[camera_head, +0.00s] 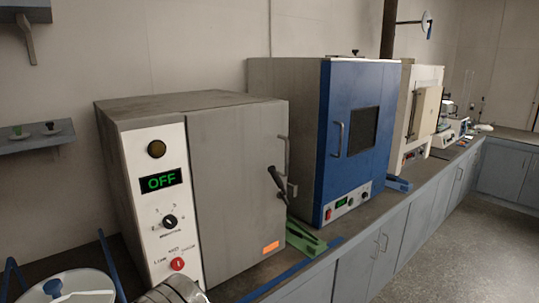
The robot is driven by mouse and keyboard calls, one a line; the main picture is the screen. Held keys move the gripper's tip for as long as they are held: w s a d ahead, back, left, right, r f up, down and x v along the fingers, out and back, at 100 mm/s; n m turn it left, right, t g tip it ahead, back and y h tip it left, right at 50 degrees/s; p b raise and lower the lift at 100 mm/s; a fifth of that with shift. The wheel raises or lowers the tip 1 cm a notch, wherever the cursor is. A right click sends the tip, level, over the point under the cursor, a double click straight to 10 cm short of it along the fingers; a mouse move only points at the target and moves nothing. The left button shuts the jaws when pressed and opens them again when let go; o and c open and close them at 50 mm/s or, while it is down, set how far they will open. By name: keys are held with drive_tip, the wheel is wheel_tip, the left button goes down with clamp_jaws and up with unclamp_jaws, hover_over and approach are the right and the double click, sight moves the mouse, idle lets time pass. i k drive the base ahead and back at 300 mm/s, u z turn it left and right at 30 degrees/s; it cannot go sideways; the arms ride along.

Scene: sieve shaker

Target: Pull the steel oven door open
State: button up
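The steel oven (150,105) is the grey box on the bench at the left, with a white control panel and a green "OFF" display. Its grey door (235,190) fills the front right of the panel and looks shut. A vertical handle (286,157) stands on the door's right edge, with a dark lever (275,179) on a latch just below it. An orange label is at the door's bottom right.
A blue oven (355,130) stands right of the steel oven, with a beige one (422,110) beyond. Green (304,238) and blue items lie on the bench (365,200). Open floor (460,240) is at the right. A round white surface with blue parts is at lower left.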

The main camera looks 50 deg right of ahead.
sight(240, 209)
drive_tip(key=u, duration=0.1)
drive_tip(key=k, duration=0.9)
drive_tip(key=z, duration=0.6)
drive_tip(key=i, duration=1)
drive_tip(key=z, duration=0.05)
